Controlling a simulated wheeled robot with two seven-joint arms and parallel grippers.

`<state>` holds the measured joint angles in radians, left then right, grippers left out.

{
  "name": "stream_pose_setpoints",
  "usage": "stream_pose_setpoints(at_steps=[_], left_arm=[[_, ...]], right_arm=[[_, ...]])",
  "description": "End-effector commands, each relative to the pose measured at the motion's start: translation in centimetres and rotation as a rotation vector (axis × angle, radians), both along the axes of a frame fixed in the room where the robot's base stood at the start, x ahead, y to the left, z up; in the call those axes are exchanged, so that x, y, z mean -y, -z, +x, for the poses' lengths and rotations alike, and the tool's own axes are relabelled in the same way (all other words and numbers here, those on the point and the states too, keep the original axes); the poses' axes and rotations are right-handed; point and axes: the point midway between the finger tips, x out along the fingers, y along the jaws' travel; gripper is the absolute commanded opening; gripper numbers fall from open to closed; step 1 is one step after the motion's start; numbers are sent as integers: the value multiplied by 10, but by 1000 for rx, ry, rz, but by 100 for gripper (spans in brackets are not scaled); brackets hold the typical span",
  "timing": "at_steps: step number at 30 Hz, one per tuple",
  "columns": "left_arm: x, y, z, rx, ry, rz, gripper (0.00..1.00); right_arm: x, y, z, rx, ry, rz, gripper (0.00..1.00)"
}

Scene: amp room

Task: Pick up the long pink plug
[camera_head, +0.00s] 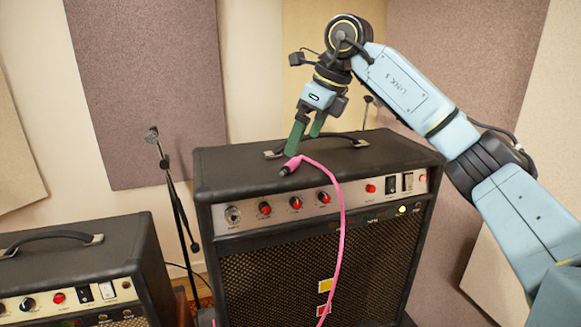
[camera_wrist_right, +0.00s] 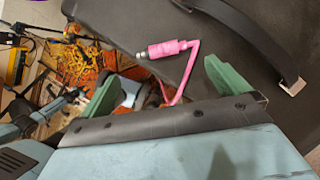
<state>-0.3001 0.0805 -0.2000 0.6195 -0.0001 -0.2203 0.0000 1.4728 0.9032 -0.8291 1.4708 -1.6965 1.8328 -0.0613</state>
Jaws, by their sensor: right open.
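The long pink plug (camera_head: 291,163) lies on top of the large black amp (camera_head: 230,170), near its front edge. Its pink cable runs over the front and hangs down the grille. In the right wrist view the plug (camera_wrist_right: 168,48) has a metal tip pointing left, and the cable bends back toward the amp's edge. My right gripper (camera_head: 305,143) points down just above and behind the plug, with its green fingers apart and nothing between them. In the right wrist view the plug lies beyond the open fingers (camera_wrist_right: 158,82).
The amp's black carry handle (camera_head: 340,136) arches close behind my right gripper. Knobs and switches line the amp's front panel. A smaller amp (camera_head: 130,240) stands at the lower left, with a microphone stand (camera_head: 172,185) between. Acoustic panels (camera_head: 150,90) cover the walls.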

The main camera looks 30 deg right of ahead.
Motion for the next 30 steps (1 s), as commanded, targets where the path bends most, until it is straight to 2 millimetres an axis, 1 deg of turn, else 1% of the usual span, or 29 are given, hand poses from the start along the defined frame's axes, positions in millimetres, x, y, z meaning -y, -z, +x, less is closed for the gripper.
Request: stream_pose_setpoints(at_steps=[1,8,12,16,19,25,30], left_arm=[[0,0,0,0,0,0,43],[0,-2,0,0,0,-1,43],[0,-6,0,0,0,-1,43],[1,-6,0,0,0,-1,43],[1,-6,0,1,0,-1,43],[1,-6,0,1,0,-1,43],[1,-6,0,1,0,-1,43]], right_arm=[[-2,7,2,-1,-1,0,100],[-5,21,9,-2,-3,1,100],[-9,40,18,-3,-3,1,100],[-12,55,24,-1,-3,2,100],[-13,60,25,2,-2,1,100],[-13,60,25,2,-2,2,100],[-13,60,25,1,-3,2,78]])
